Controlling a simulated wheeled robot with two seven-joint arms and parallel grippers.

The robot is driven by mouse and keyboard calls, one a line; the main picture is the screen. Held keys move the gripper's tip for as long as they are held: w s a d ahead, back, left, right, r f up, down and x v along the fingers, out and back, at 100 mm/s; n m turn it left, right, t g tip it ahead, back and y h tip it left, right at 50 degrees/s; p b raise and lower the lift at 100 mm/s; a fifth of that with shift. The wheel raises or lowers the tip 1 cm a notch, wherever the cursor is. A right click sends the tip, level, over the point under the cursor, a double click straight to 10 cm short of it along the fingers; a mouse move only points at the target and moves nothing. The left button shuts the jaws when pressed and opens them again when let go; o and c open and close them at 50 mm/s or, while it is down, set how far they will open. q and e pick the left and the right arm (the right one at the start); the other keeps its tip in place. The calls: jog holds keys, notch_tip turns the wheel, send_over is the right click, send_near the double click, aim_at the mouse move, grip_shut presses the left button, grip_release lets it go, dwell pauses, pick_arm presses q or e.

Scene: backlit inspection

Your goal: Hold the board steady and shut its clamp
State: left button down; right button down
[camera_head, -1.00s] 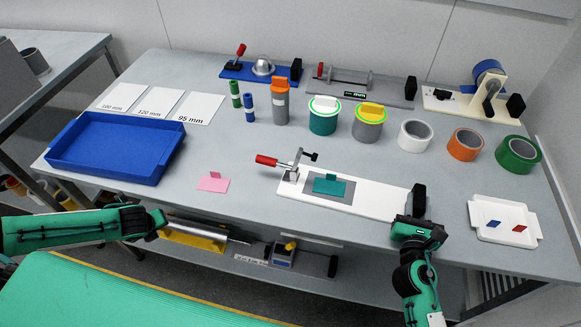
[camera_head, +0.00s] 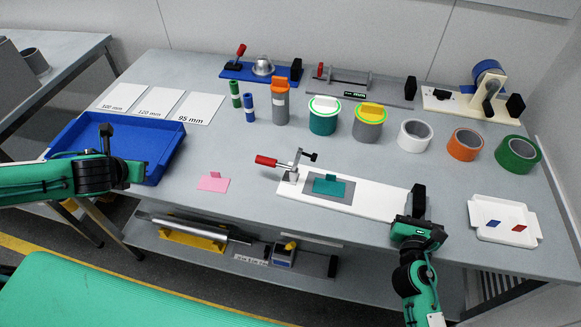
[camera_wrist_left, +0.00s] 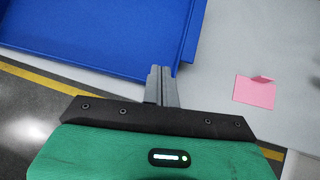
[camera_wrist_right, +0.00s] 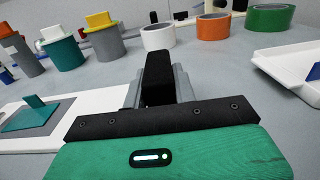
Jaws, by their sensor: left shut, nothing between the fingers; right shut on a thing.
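The white board (camera_head: 375,197) lies on the table with a toggle clamp (camera_head: 292,168) at its left end. The clamp's red handle (camera_head: 266,161) points left and its arm stands raised. A teal plate with a tab (camera_head: 329,187) lies on a grey patch of the board. My right gripper (camera_head: 416,217) is shut on the black block (camera_head: 419,196) at the board's right end; the block also shows between the fingers in the right wrist view (camera_wrist_right: 157,75). My left gripper (camera_head: 106,135) is shut and empty over the front of the blue tray, far left of the board; its closed fingers show in the left wrist view (camera_wrist_left: 161,85).
The blue tray (camera_head: 62,174) stands at the table's left. A pink card (camera_head: 213,182) lies between tray and board. A white tray (camera_head: 480,232) is right of my right gripper. Tape rolls, cylinders and other fixtures line the back.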

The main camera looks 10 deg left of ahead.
jog(key=shift+f, duration=0.2)
pick_arm(q)
jog(key=w+d+r+m+t+h, duration=0.3)
jog(key=w+d+r, duration=0.15)
jog(key=d, duration=0.35)
jog(key=w+d+r+m+t+h, duration=0.2)
jog(key=w+d+r+h, duration=0.1)
jog(key=w+d, duration=0.35)
jog(key=w+d+r+m+t+h, duration=0.1)
jog(key=d+r+m+t+h, duration=0.15)
jog(key=r, duration=0.35)
jog(key=w+d+r+m+t+h, duration=0.1)
jog(key=r+m+t+h, duration=0.15)
jog(key=r, duration=0.35)
jog(key=n+g+y, duration=0.2)
jog(key=n+y, duration=0.5)
send_near(259, 178)
notch_tip(259, 178, up, 4)
jog(key=shift+d+f, duration=0.1)
jog(key=shift+d, duration=0.05)
jog(key=w, duration=0.3)
jog(key=w+f, duration=0.1)
jog(key=w, duration=0.5)
jog(key=shift+w+d+f, duration=0.15)
jog(key=shift+w+d, duration=0.2)
jog(key=shift+w, duration=0.05)
